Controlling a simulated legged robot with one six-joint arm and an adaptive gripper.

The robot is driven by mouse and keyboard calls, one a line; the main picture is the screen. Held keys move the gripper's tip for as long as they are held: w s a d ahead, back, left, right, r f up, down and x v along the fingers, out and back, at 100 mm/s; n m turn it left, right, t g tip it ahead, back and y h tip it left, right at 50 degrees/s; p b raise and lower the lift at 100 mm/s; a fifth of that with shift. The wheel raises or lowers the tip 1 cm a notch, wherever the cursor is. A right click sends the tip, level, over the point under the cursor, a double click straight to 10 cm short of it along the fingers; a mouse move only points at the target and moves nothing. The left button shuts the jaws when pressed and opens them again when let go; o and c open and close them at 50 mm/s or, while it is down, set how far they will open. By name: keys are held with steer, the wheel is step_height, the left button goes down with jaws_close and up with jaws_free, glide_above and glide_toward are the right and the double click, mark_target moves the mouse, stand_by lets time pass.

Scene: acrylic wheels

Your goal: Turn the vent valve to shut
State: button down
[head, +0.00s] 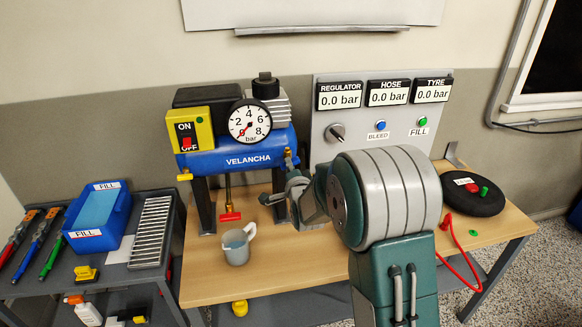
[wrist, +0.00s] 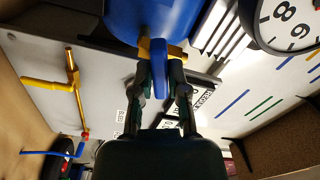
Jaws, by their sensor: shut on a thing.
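A small brass-yellow valve (wrist: 178,52) sits at the underside of the blue compressor tank (head: 225,158), with a blue lever (wrist: 160,80) that lies crosswise to the yellow body in the wrist view. My gripper (wrist: 161,88) has one finger on each side of this lever and is shut on it. In the head view the valve (head: 288,157) shows at the tank's right end, just above my wrist; the fingertips are hard to make out there. I cannot read a label on the valve. The pressure gauge (head: 249,120) needle points near the low end.
A red-handled brass stem (head: 230,215) hangs under the tank. A grey mug (head: 237,247) stands on the wooden bench (head: 330,265) below. The display panel (head: 360,128) stands behind my arm, reading 0.0 bar. A tool cart (head: 125,275) is at left.

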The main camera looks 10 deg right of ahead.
steer(key=shift+r, duration=0.1)
steer(key=m, duration=0.4)
steer(key=c, duration=0.5)
jaws_free()
steer(key=shift+w, duration=0.1)
steer(key=shift+s, duration=3.6)
